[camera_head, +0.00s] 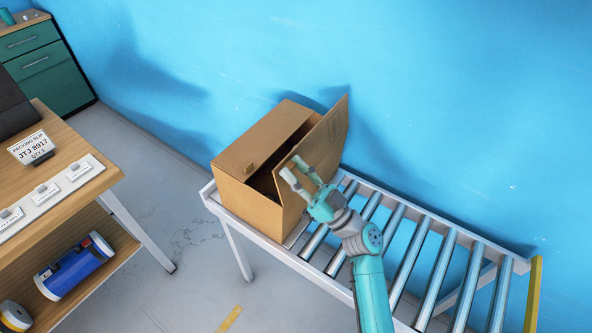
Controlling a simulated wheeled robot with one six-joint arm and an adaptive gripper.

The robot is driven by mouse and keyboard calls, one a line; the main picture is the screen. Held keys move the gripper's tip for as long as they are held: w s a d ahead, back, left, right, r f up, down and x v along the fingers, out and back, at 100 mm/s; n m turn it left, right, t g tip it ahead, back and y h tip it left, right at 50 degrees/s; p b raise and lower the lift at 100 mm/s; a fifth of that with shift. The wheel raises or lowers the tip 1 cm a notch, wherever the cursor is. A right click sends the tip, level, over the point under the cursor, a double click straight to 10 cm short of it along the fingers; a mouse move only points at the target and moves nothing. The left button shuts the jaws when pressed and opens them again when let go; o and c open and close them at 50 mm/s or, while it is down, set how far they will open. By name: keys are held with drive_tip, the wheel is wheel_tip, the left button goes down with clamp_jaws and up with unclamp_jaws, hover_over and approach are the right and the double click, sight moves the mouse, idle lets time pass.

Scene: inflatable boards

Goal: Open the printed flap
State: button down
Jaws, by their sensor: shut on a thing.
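An open-topped cardboard box (254,204) stands on the left end of a roller conveyor. Another flap (262,146) lies nearly flat over the left part of the top. A dark gap shows between the two. My gripper (298,171) is at the lower near part of the printed flap, with its two grey fingers pointing up and left. It is shut on this flap, though the exact contact is hard to see.
The roller conveyor (428,268) runs clear to the right, ending at a yellow post (533,293). A blue wall (450,90) stands close behind. A wooden workbench (75,175) with a packing slip (31,147) is at the left. Open floor lies between bench and conveyor.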

drive_tip(key=shift+a+f, duration=0.1)
drive_tip(key=shift+f, duration=0.35)
drive_tip(key=c, duration=1.1)
unclamp_jaws()
drive_tip(key=shift+o, duration=1.3)
drive_tip(key=shift+r, duration=0.2)
drive_tip(key=v, duration=1.2)
